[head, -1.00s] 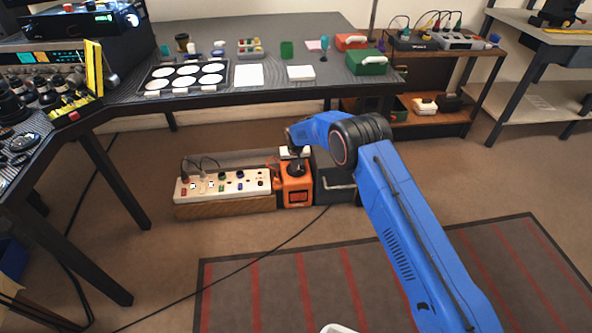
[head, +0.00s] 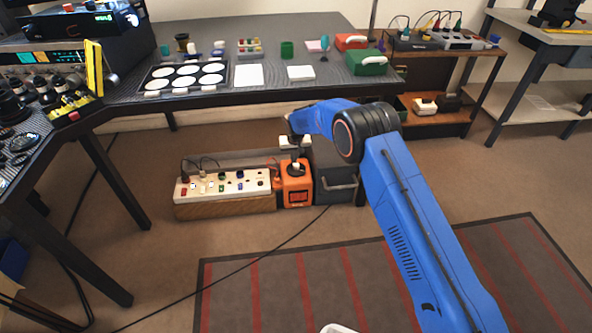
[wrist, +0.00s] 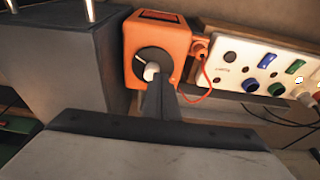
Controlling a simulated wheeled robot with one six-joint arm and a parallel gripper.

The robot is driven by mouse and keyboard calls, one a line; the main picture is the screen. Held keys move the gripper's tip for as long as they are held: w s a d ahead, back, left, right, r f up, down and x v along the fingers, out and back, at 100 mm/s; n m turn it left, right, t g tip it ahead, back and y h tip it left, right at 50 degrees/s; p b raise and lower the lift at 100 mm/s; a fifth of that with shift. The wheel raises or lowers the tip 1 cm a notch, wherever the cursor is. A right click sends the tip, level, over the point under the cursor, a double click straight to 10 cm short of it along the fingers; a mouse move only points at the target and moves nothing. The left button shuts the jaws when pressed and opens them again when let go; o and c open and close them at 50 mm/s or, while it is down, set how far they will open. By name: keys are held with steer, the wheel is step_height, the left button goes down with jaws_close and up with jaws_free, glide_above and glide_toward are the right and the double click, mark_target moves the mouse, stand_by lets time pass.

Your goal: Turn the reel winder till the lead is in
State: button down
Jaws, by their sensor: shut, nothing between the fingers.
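The reel winder is an orange box (head: 297,194) standing on the floor at the right end of a white socket panel. In the wrist view the winder (wrist: 170,35) has a round black dial with a white knob (wrist: 150,72) on it. A thin red lead (wrist: 207,78) hangs in a loop from a small orange block at the winder's side. My gripper (wrist: 160,82) is shut and empty, its dark fingertips close to the knob. I cannot tell whether they touch it. In the head view my gripper (head: 298,163) is above the winder and points down.
The white socket panel (head: 222,187) carries several coloured plugs and switches on a wooden base. A dark grey box (head: 338,180) stands close to the winder's right. The workbench (head: 220,98) overhangs behind. A black cable crosses the floor in front, by the striped mat (head: 350,290).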

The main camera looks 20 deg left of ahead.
steer(key=shift+w+d, duration=1.05)
glide_above(294, 172)
steer(key=d, duration=0.3)
steer(key=shift+s+d+x, duration=0.1)
steer(key=shift+s+x, duration=0.05)
steer(key=shift+x, duration=0.85)
steer(key=shift+s+d+x, duration=0.15)
steer(key=shift+s+x, duration=0.05)
steer(key=shift+x, duration=0.8)
steer(key=shift+s+d+x, duration=0.1)
steer(key=shift+s+x, duration=0.05)
steer(key=shift+x, duration=0.85)
steer(key=shift+f, duration=0.15)
steer(key=shift+s+a, duration=0.5)
steer(key=shift+a, duration=0.15)
steer(key=shift+s+a, duration=0.1)
steer(key=shift+a, duration=0.4)
steer(key=shift+s, duration=0.15)
